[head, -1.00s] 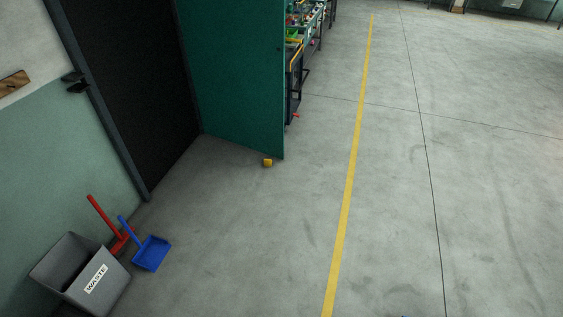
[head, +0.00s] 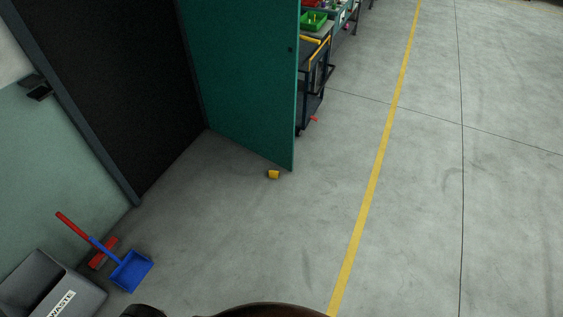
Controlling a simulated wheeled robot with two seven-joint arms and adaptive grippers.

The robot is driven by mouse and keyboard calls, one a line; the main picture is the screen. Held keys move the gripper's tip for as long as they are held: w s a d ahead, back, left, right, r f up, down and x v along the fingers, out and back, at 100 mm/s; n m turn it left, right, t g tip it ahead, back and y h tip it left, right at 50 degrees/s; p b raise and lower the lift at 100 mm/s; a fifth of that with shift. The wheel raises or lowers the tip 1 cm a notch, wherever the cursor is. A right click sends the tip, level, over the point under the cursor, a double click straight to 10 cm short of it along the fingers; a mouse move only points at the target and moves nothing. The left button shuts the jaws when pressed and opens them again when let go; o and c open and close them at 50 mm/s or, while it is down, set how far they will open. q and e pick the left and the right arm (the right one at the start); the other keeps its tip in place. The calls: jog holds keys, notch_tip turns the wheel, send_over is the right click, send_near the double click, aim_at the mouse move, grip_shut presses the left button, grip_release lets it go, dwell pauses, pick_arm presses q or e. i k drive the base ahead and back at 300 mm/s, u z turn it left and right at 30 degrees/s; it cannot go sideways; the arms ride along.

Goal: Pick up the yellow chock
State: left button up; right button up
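The small yellow chock (head: 273,174) lies on the grey concrete floor in the head view. It sits near the bottom free corner of the open green door (head: 245,80), just on the near side of it. I cannot tell whether it touches the door. Neither of my grippers can be made out in the head view. Only dark rounded shapes show at the bottom edge.
A grey waste bin (head: 85,291), a blue dustpan (head: 132,271) and a red-handled brush (head: 72,226) are at the lower left by the wall. A dark cart (head: 311,100) stands behind the door. The floor (head: 240,240) before the chock is clear, with a yellow line (head: 375,180) at right.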

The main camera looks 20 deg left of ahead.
aim_at(273, 174)
jog(key=i, duration=0.5)
jog(key=u, duration=1.2)
jog(key=i, duration=2.85)
jog(key=z, duration=0.1)
